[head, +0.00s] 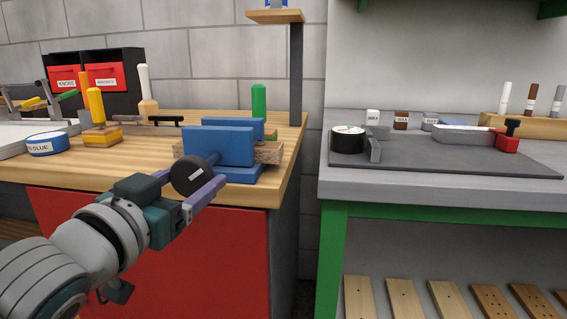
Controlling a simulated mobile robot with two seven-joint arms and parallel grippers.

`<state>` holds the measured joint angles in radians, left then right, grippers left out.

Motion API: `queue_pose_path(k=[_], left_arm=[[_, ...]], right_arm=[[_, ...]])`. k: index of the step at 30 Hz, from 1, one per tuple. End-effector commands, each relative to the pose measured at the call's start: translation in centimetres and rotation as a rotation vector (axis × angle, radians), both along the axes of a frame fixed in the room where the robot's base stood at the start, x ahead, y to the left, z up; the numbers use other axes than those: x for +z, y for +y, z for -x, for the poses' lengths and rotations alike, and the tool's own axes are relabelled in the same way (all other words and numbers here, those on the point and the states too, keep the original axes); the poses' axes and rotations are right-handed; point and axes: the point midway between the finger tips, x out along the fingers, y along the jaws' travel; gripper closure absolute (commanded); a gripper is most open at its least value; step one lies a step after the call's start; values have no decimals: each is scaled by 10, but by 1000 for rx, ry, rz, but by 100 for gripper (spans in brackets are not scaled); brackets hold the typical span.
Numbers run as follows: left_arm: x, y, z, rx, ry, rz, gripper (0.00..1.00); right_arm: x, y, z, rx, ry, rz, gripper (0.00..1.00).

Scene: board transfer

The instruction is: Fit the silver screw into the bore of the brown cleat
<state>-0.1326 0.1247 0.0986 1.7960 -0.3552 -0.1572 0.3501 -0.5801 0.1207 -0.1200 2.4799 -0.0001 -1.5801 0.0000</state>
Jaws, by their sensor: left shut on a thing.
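My left gripper (194,180) is shut on the dark round knob (190,169) at the front of a blue vise (222,146). The knob carries a small white label, and a blue-grey shaft runs from it to the front jaw. A brown wooden piece (268,153) sits between the vise jaws, mostly hidden by the front jaw; I cannot tell if it is the brown cleat. No bore shows. I cannot make out a silver screw. My right gripper is not in view.
The wooden bench holds a blue tape roll (47,144), a yellow-handled tool (97,108) and red-fronted bins (104,76). On the grey bench are a black roll (347,142), small labelled boxes (401,119) and a red-ended tool (507,143). A gap separates the benches.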

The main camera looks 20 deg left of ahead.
Motion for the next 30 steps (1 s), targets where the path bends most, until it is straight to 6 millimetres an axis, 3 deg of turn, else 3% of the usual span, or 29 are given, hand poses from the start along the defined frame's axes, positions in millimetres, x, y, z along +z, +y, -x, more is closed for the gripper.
queue_pose_path(k=[12, 26, 27, 30], left_arm=[[2, 0, 0, -1, 38, -169, 82], [1, 0, 0, -2, 41, -186, 82], [1, 0, 0, -2, 41, -186, 24], [1, 0, 0, -1, 42, -186, 13]], right_arm=[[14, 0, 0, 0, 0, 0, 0], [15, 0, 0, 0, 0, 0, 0], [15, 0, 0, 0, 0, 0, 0], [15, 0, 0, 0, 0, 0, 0]])
